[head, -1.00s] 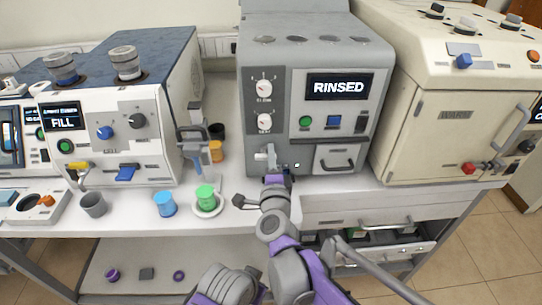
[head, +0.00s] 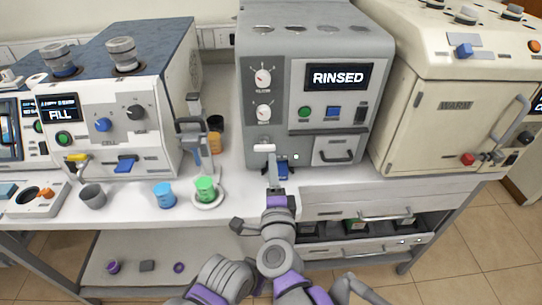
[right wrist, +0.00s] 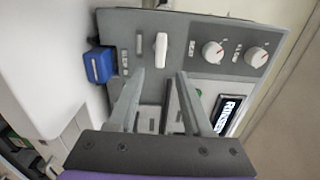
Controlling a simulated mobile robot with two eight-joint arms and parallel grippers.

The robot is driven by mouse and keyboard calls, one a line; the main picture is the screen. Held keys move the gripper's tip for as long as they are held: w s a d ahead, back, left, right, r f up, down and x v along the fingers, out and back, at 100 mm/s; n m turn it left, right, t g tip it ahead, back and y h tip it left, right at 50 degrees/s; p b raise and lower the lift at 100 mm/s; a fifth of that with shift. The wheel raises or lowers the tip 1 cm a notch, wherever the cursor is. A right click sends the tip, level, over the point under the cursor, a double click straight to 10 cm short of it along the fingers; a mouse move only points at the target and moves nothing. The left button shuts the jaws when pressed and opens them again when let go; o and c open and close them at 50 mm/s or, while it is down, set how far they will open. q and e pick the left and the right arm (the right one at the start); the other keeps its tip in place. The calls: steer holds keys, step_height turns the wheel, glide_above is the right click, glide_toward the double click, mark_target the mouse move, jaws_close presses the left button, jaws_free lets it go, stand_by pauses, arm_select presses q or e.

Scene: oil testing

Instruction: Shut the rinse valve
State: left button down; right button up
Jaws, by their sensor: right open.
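The rinse valve (head: 264,148) is a small white lever low on the left part of the grey machine marked RINSED (head: 338,77). It lies crosswise, level in the head view. The right wrist view shows the same white lever (right wrist: 161,53) just beyond the fingertips, lined up with the gap. My right gripper (head: 272,167) is open and empty, below and in front of the lever, and it seems apart from it. Both spread fingers show in the right wrist view (right wrist: 160,76).
A small blue object (head: 283,171) sits at the machine's foot behind my right gripper. Green (head: 205,189) and blue (head: 164,195) beakers and a grey cup (head: 93,197) stand left on the bench. A cream WARM cabinet (head: 450,115) stands to the right.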

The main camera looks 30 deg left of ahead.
steer(key=shift+v, duration=1.25)
steer(key=d+f+n+g+h+p, duration=0.15)
steer(key=d+n+g+p, duration=0.25)
steer(key=d+n, duration=0.85)
steer(key=s+d+f+g+h+p, duration=0.1)
steer(key=s+d+f+g+h, duration=0.1)
steer(key=d, duration=0.6)
steer(key=s+d+f+g+h+p, duration=0.1)
steer(key=s+d+f+g+h, duration=0.1)
steer(key=s+d, duration=0.4)
steer(key=s+d+f+g+h+p, duration=0.1)
steer(key=s+d+f+g+h, duration=0.1)
steer(key=d, duration=1)
steer(key=s+f+h, duration=0.1)
steer(key=s+f, duration=0.1)
steer(key=s, duration=0.1)
steer(key=shift+d+f+m+h, duration=0.15)
steer(key=shift+f+m+h, duration=0.15)
steer(key=shift+m+h, duration=0.05)
